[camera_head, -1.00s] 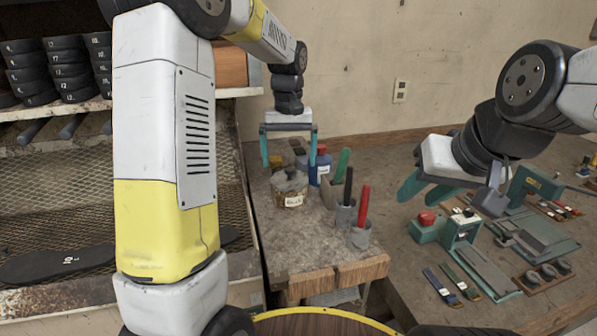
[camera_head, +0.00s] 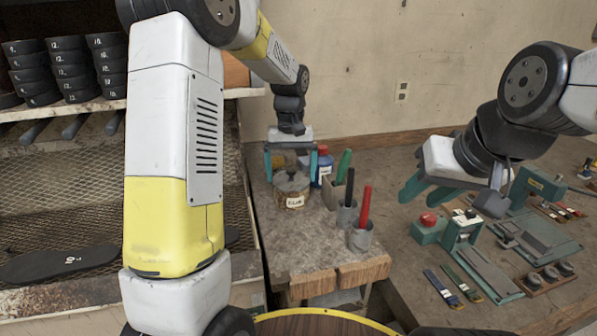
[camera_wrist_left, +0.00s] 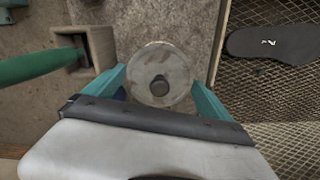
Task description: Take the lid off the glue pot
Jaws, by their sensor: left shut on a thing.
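The glue pot (camera_head: 293,199) is a squat jar with a light label, upright on the small worktable at centre. Its grey round lid (camera_head: 291,179) with a dark knob sits on top. In the left wrist view the lid (camera_wrist_left: 159,87) lies between the teal fingers, one at each side. My left gripper (camera_head: 291,174) is above the pot from behind, shut on the lid. The lid still rests at the pot's mouth. My right gripper (camera_head: 424,192) is open and empty over the right-hand bench, away from the pot.
A blue bottle (camera_head: 322,168) stands close behind the pot at right. Grey cups with a black-handled (camera_head: 349,187) and a red-handled tool (camera_head: 365,207) stand to its right. A green handle (camera_head: 344,162) rises from a box. The table's front is clear.

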